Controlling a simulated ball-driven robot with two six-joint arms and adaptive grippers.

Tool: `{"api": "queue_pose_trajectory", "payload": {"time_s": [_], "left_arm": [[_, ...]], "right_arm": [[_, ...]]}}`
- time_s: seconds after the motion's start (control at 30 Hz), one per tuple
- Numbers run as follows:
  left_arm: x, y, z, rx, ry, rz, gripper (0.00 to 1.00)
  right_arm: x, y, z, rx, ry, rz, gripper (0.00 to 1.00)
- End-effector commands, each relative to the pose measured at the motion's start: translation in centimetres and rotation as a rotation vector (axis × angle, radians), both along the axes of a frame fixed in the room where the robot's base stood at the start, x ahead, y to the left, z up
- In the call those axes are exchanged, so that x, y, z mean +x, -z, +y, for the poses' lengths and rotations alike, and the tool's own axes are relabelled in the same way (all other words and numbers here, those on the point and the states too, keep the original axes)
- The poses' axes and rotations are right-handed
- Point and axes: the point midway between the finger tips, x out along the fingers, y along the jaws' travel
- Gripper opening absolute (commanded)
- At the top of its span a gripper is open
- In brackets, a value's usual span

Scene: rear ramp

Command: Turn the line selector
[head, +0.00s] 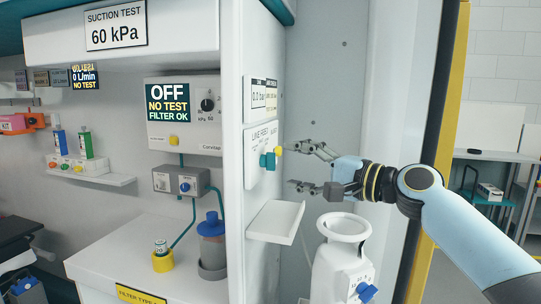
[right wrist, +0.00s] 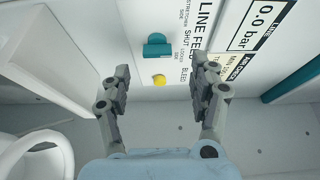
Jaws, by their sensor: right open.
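The line selector is a teal knob (head: 268,160) on the white LINE FEED panel (head: 257,138), fixed to the side wall of the cabinet. It also shows in the right wrist view (right wrist: 157,46), beside printed words including SHUT and BLEED. A yellow knob (head: 278,149) sticks out next to it and shows in the right wrist view (right wrist: 159,80). My right gripper (head: 290,166) is open and empty, its fingers pointing at the panel. In the right wrist view the selector and yellow knob lie between the fingers (right wrist: 160,68), apart from them. My left gripper is not in view.
A 0.0 bar gauge plate (head: 263,94) sits above the panel. A small white shelf (head: 275,221) juts out below the selector. A white tank (head: 341,260) with a wide open top stands below my right gripper. A yellow-edged door frame (head: 447,90) rises behind my right arm.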

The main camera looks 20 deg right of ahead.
Motion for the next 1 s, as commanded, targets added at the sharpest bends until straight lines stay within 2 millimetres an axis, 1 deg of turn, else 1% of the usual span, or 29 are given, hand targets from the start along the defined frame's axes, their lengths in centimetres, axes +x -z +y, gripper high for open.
{"api": "queue_pose_trajectory", "payload": {"time_s": [0.03, 0.1, 0.2, 0.3, 0.43, 0.63, 0.67, 1.0], "left_arm": [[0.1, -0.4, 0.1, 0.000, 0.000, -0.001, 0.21], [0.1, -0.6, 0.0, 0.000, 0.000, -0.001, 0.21], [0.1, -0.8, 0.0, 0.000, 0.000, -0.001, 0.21], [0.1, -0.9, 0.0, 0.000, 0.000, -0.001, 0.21], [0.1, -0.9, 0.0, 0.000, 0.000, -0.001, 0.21], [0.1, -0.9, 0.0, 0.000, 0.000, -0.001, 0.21], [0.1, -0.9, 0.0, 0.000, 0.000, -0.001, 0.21], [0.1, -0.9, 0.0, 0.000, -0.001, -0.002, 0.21]], "right_arm": [[1.0, -0.3, 0.6, 0.006, 0.000, -0.001, 0.62], [2.0, -0.2, 1.3, 0.005, 0.000, 0.000, 0.62], [3.2, -0.1, 2.1, 0.002, 0.000, 0.000, 0.62], [3.9, -0.1, 2.6, 0.000, -0.001, 0.000, 0.62], [4.3, 0.1, 2.9, -0.002, -0.001, 0.001, 0.62], [4.4, 0.1, 2.9, -0.003, -0.001, 0.001, 0.62], [4.3, 0.1, 2.9, -0.003, -0.001, 0.001, 0.60], [4.3, 0.1, 2.9, -0.002, 0.000, 0.000, 0.16]]}}
